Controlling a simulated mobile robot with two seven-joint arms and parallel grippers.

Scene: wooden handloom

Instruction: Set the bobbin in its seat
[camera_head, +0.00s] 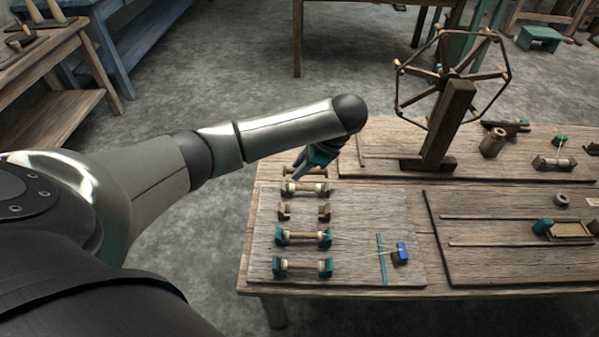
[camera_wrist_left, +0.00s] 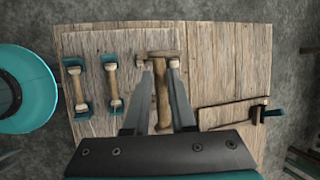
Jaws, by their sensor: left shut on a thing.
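My left gripper (camera_head: 301,170) reaches over the far end of the bobbin board (camera_head: 350,220). In the left wrist view its two fingers (camera_wrist_left: 160,75) are shut on a wooden bobbin (camera_wrist_left: 162,98), which shows lengthwise between them. In the head view the gripper partly hides the held bobbin. A pair of brown seat blocks (camera_head: 324,211) stands empty on the board. My right gripper is in neither view.
Two bobbins (camera_head: 303,238) (camera_head: 304,267) sit in teal-ended seats at the near side. A spoked wheel (camera_head: 452,75) stands on a post at the back right.

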